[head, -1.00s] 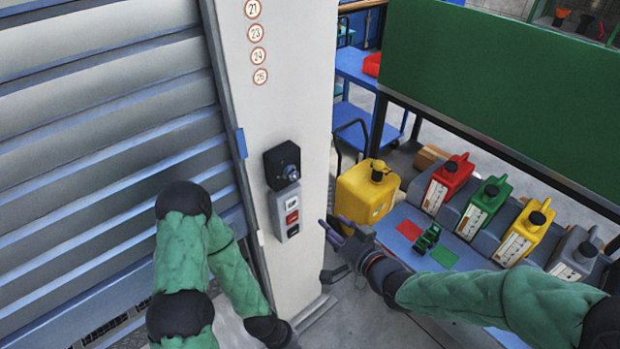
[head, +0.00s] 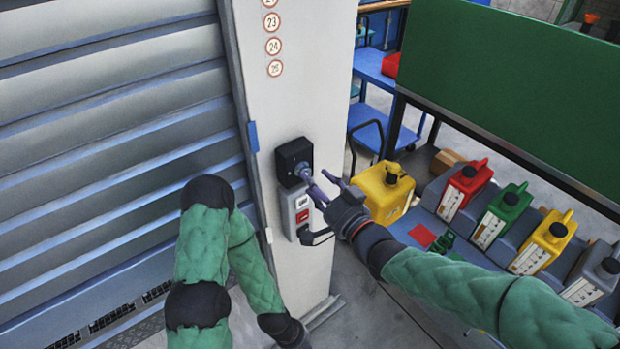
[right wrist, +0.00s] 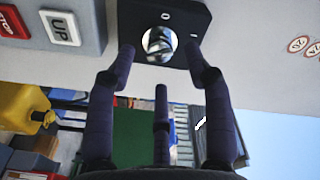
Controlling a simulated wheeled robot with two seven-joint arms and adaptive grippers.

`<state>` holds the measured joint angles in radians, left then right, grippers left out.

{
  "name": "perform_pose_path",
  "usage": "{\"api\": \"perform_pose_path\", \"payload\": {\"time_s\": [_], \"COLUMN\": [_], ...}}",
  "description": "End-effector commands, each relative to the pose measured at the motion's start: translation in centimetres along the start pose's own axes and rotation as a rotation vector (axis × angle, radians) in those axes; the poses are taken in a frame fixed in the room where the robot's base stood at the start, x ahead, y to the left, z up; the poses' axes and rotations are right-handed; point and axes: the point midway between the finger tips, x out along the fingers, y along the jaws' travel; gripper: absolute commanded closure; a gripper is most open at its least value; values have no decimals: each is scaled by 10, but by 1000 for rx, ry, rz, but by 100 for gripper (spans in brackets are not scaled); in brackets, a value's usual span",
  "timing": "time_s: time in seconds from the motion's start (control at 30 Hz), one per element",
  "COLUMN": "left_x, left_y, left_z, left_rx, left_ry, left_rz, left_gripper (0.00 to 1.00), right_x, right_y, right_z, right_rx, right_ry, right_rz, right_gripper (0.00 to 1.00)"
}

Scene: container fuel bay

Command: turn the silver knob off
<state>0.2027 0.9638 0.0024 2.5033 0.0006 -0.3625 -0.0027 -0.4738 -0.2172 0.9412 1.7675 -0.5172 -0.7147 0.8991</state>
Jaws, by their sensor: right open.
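The silver knob (head: 303,171) sits on a black box (head: 291,156) on the pale pillar. In the right wrist view the knob (right wrist: 160,44) is round and shiny, with a "0" mark and a bar mark on the box (right wrist: 184,10) beside it. My right gripper (head: 317,181) is at the knob with its fingers spread. In the wrist view two fingertips lie on either side of the knob and a third finger is below it. I cannot tell whether any finger touches it. My left arm shows at lower left; its gripper is out of view.
A grey button panel (head: 296,208) with a red button is just below the box; its UP and STOP buttons show in the wrist view. A slatted shutter (head: 110,130) is on the left. A yellow can (head: 385,190) and several coloured canisters stand on the right.

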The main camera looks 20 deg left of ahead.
Motion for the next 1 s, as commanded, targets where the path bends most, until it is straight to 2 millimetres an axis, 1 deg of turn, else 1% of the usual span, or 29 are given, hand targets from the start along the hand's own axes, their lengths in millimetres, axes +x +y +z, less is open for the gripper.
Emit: {"api": "perform_pose_path", "payload": {"time_s": [0.03,0.1,0.23,0.37,0.6,0.63,0.67,0.7,0.8,1.0], "left_x": [2,3,4,5,4,4,4,4,4,5], "left_y": [-1,-1,-2,-2,-2,-2,-2,-2,-2,-2], "left_z": [0,0,0,0,0,0,0,0,0,0], "left_rx": [0,0,0,0,0,0,0,0,0,0], "left_ry": [0,0,0,0,0,0,0,0,0,0], "left_rz": [0,0,0,0,0,0,0,0,0,0], "left_gripper": [100,100,100,100,100,100,100,100,100,100], "right_x": [8,16,27,31,31,31,31,31,31,31], "right_y": [0,0,0,0,0,0,0,0,0,0], "right_z": [2,2,1,0,0,0,0,0,0,0], "right_rx": [0,-1,0,0,0,0,0,0,0,-3], "right_ry": [-2,-2,-1,0,0,0,0,0,0,1], "right_rz": [-1,-1,0,0,0,0,0,0,0,0], "right_gripper": [48,48,48,48,48,54,62,74,100,100]}}
